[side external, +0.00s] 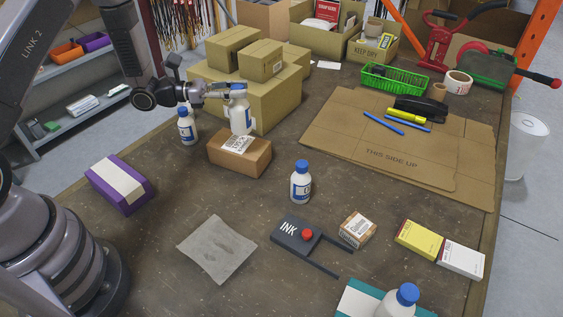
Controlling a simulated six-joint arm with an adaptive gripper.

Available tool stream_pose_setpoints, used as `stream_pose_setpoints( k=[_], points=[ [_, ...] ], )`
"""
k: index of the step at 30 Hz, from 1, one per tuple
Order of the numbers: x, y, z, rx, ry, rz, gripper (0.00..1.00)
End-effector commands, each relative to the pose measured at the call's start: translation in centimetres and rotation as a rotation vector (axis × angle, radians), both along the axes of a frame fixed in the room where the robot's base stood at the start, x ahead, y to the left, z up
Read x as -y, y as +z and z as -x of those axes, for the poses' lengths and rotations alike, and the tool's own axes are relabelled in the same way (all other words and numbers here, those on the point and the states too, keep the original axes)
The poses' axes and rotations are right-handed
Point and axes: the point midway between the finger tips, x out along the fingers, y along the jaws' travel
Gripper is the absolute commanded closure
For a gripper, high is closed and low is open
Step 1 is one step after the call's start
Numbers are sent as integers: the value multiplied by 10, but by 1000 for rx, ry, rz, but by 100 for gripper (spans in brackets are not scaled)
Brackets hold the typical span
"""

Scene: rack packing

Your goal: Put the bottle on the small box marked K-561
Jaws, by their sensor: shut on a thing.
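My gripper (229,93) is shut on a white bottle (241,117), gripping it near its top and covering its cap. The bottle is upright. Its base appears over the rear part of the top of a brown box (247,161) with a white label; I cannot tell whether they touch. A smaller brown carton (355,233) with a white label sits at the front right, beside a black ink pad. The print on both labels is too small to read, so I cannot tell which is K-561.
Other blue-capped bottles stand at left (187,128), centre (301,185) and front (396,306). A large carton (210,104) is close behind my gripper. A purple box (120,187) lies left, a grey cloth (217,250) in front, flat cardboard (345,135) at right.

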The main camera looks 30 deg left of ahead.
Motion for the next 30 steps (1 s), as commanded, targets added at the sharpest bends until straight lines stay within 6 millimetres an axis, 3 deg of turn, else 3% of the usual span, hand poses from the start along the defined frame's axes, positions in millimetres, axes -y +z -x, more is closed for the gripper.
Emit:
stream_pose_setpoints(
  k=[3,7,22,30],
  points=[
    [-26,6,-16,3,97,0,100],
    [-38,2,-24,-2,143,1,100],
    [-39,-68,-24,-2,146,0,100],
    [-39,-72,-24,0,146,0,100]
  ],
)
